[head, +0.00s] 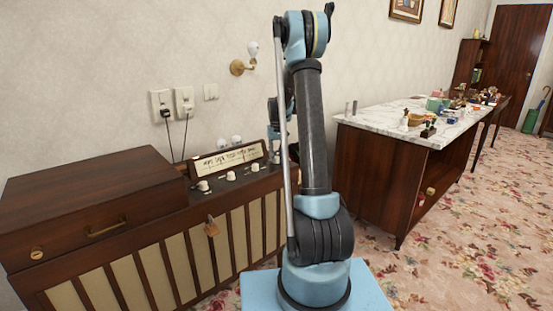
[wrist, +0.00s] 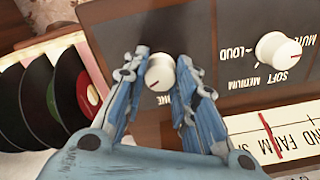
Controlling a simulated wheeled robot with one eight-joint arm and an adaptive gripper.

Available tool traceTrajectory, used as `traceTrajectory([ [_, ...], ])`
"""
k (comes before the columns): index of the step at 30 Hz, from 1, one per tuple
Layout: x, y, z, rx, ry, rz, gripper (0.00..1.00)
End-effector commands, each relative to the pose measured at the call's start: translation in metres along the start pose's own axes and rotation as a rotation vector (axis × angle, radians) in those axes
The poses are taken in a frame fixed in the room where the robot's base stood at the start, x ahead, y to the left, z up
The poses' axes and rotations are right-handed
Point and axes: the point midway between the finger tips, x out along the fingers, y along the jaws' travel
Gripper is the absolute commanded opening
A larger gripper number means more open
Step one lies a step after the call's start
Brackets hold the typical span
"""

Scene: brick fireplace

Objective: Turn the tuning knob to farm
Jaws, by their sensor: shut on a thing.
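In the wrist view, the tuning knob (wrist: 159,73) is a white round knob with a red mark, on a dark panel beside a partly covered label ending in "NE". My gripper (wrist: 163,70) has its two blue fingers on either side of this knob and is shut on it. A cream dial strip (wrist: 245,140) shows letters including "ND FARM S" and a red needle (wrist: 271,135) by the word FARM; its exact alignment is hard to tell. In the head view, the radio cabinet (head: 190,232) stands against the wall, and my arm hides the gripper.
A second white knob (wrist: 279,52), marked soft, medium, loud and mute, sits right of my fingers. Records (wrist: 45,95) stand at the left. In the head view, a marble-topped counter (head: 375,118) with small items stands right of my arm; floral carpet (head: 450,230) is open.

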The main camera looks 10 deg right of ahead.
Motion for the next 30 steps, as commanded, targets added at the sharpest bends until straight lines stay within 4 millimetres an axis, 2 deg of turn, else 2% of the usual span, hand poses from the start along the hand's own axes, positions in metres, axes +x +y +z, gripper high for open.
traceTrajectory([
  [20, -0.0007, 0.0007, -0.0028, -0.067, 0.005, 0.001, 0.02],
  [21, -0.0007, 0.0007, -0.0028, -0.067, 0.005, 0.001, 0.28],
  [24, -0.0006, 0.0006, -0.0023, -0.067, 0.004, 0.001, 0.47],
  [30, -0.0004, 0.0004, -0.0013, -0.067, 0.003, 0.001, 0.47],
])
